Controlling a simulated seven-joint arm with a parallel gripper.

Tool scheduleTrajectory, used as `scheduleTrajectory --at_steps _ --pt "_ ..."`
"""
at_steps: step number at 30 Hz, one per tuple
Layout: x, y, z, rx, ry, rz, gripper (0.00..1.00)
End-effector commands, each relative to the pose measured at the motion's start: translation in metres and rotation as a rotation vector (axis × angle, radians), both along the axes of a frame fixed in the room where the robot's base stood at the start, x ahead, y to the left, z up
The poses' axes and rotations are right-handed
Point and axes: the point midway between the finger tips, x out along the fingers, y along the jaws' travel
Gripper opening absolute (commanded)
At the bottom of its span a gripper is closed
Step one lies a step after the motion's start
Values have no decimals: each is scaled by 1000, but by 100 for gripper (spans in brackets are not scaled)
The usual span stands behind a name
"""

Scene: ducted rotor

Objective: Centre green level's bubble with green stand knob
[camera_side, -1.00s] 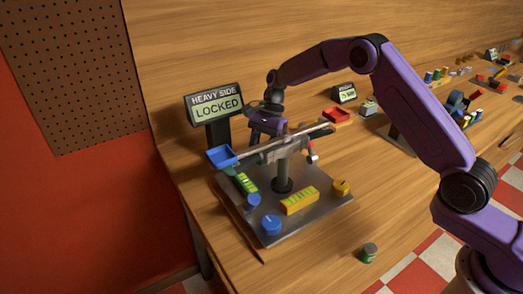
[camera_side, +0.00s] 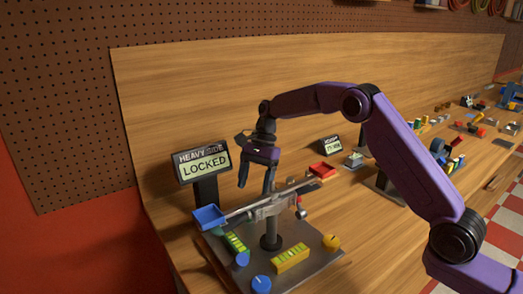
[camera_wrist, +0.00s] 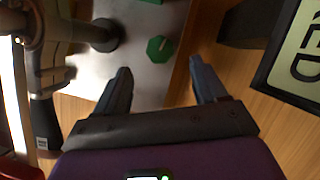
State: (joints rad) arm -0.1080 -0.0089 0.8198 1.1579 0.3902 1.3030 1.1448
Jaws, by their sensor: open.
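The green level (camera_side: 235,243), a small vial block, lies on the left part of the grey stand plate, beyond the blue knobs. Its bubble is too small to read. The green stand knob (camera_wrist: 160,48) is on the plate's corner in the wrist view, just beyond my fingertips and between their lines; the blue pan largely hides that corner in the side view. My gripper (camera_side: 255,186) is open and empty, pointing down behind the balance beam. In the wrist view my two fingers (camera_wrist: 160,72) are spread apart, touching nothing visible.
The balance beam (camera_side: 255,208) carries a blue pan (camera_side: 209,217) and a red pan (camera_side: 322,170). A sign reading HEAVY SIDE LOCKED (camera_side: 203,166) stands close to my gripper. Blue knobs (camera_side: 261,284), a yellow level (camera_side: 290,258) and a yellow knob (camera_side: 331,242) sit on the plate.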

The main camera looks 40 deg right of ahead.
Motion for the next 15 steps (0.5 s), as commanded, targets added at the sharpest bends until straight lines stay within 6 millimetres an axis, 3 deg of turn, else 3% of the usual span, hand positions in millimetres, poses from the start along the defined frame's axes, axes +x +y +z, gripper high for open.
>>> scheduleTrajectory --at_steps 6,15 --pt "8 -18 44 -1 -5 -3 71" --pt "14 -32 82 -1 -1 -1 71"
